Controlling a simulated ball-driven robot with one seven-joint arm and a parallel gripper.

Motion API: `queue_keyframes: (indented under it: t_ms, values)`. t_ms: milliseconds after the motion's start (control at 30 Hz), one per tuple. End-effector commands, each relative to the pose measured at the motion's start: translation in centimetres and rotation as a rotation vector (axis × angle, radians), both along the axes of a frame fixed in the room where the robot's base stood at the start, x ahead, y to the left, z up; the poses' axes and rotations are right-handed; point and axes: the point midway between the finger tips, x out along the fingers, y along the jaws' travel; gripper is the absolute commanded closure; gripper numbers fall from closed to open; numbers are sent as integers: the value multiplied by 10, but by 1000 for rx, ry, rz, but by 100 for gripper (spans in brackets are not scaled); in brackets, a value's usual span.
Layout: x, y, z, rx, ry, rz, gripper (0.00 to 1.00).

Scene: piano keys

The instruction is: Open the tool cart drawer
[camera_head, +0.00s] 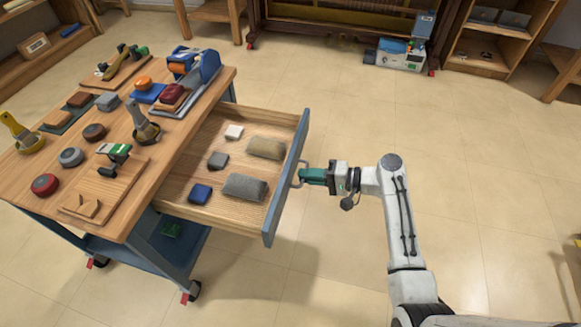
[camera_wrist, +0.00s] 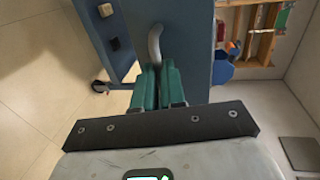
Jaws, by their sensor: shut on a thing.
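The tool cart (camera_head: 128,215) stands at the left with a wooden top and a blue frame. Its drawer (camera_head: 190,208) is pulled out to the right, its wooden inside plainly visible. The blue drawer front (camera_head: 285,180) carries a curved metal handle (camera_head: 297,176), which also shows in the wrist view (camera_wrist: 154,42). My gripper (camera_head: 304,175) is at the outer side of the drawer front, with its green fingers (camera_wrist: 157,72) shut on the handle. The part of the handle between the fingers is hidden.
Several tools crowd the cart top. Shelves (camera_head: 500,40) stand at the back.

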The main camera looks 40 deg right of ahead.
Motion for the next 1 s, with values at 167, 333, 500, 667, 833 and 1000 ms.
queue_keyframes:
  t_ms: [167, 333, 500, 667, 833, 1000]
  values:
    - [-12, -9, 0, 0, 3, -2, 100]
    - [-15, -11, -1, -1, 1, -1, 100]
    - [-15, -11, -1, -1, 1, -1, 100]
    - [-15, -11, -1, -1, 2, -2, 87]
    - [-14, -11, -1, -1, 1, -1, 71]
    - [-14, -11, 0, -1, 1, -1, 65]
